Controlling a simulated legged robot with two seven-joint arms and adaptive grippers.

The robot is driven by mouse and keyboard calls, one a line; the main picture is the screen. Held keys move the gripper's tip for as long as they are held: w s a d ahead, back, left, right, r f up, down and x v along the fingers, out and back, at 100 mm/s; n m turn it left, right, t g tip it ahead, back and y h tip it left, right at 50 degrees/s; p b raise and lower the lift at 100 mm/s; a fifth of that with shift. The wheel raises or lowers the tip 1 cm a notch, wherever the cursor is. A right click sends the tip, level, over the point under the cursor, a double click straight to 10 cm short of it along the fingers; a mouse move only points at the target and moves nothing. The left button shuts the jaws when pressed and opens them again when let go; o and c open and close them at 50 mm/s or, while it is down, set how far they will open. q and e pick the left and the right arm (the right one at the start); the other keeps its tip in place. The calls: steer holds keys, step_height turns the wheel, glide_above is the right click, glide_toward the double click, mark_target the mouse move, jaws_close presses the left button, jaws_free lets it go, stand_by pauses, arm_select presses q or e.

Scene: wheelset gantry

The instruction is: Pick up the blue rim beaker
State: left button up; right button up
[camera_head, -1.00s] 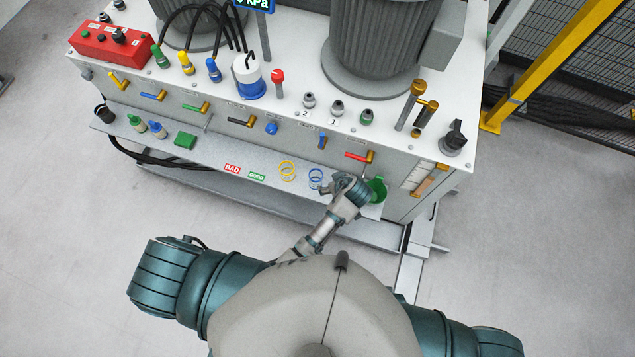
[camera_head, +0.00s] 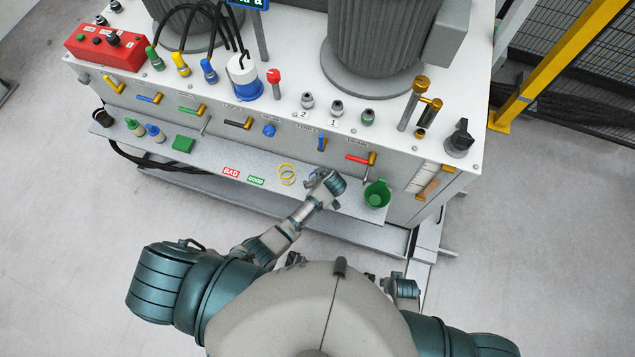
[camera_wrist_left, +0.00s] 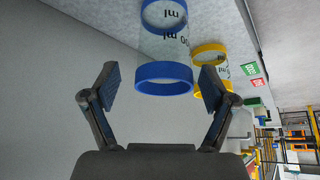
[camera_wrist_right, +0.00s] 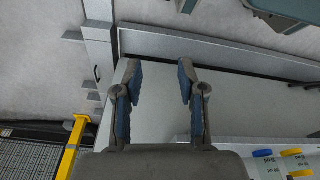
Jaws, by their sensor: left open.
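The blue rim beaker (camera_wrist_left: 163,78) is clear with blue bands and "ml" markings. In the left wrist view its near blue band lies between and slightly beyond the fingertips of my left gripper (camera_wrist_left: 160,84), which is open with a gap on each side. In the head view my left gripper (camera_head: 316,181) is over the front shelf and hides the beaker. My right gripper (camera_wrist_right: 160,78) is open and empty.
A yellow-rimmed beaker (camera_head: 287,174) stands left of my left gripper, and a green funnel-like cup (camera_head: 376,194) stands to its right. GOOD (camera_head: 256,181) and BAD (camera_head: 231,172) labels lie on the shelf (camera_head: 208,163). Valve handles (camera_head: 362,158) project above the shelf.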

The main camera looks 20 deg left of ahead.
arm_select(q)
steer(key=shift+a+f, duration=0.1)
steer(key=shift+a, duration=0.4)
steer(key=c, duration=1)
steer(key=shift+c, duration=0.7)
steer(key=shift+d, duration=0.1)
